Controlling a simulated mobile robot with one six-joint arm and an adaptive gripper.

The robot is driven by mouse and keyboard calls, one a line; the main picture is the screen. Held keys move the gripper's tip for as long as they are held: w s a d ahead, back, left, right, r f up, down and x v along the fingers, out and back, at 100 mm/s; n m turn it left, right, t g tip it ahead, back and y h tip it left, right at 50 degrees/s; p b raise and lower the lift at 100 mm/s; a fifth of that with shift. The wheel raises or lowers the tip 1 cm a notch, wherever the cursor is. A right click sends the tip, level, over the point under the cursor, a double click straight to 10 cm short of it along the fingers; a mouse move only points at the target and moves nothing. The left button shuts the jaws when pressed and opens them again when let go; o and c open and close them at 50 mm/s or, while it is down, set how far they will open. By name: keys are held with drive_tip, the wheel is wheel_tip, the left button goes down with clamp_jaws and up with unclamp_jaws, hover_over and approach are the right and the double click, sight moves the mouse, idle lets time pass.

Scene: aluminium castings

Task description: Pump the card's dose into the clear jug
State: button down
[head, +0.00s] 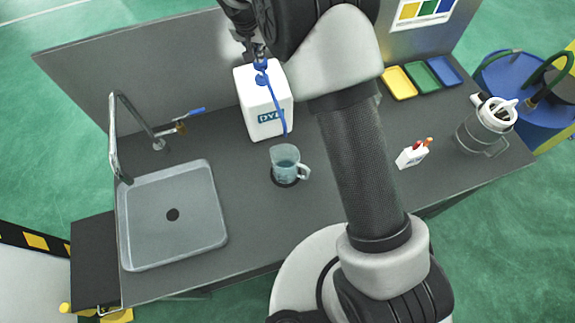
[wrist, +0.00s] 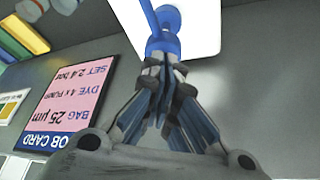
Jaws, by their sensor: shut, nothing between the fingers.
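The white dye container (head: 262,118) stands at the back of the bench, with a blue pump (head: 262,78) on top and a long blue spout reaching down toward the jug. The clear jug (head: 285,158) stands upright in front of it on a dark round spot, near the spout's end, and looks bluish inside. My gripper (head: 258,50) is shut and empty at the pump head. In the wrist view its fingertips (wrist: 165,72) meet at the blue pump head (wrist: 163,42); touching or just apart, I cannot tell. The pink job card (wrist: 70,105) reads upside down "DYE 4 x PUMP".
A sink (head: 175,215) with a tap is at the left. Yellow, green and blue trays (head: 400,83) lie at the back right. My arm crosses the middle of the head view.

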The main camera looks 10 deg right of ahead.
wheel_tip(320, 180, up, 6)
drive_tip(key=p, duration=0.3)
idle(0.5)
idle(0.4)
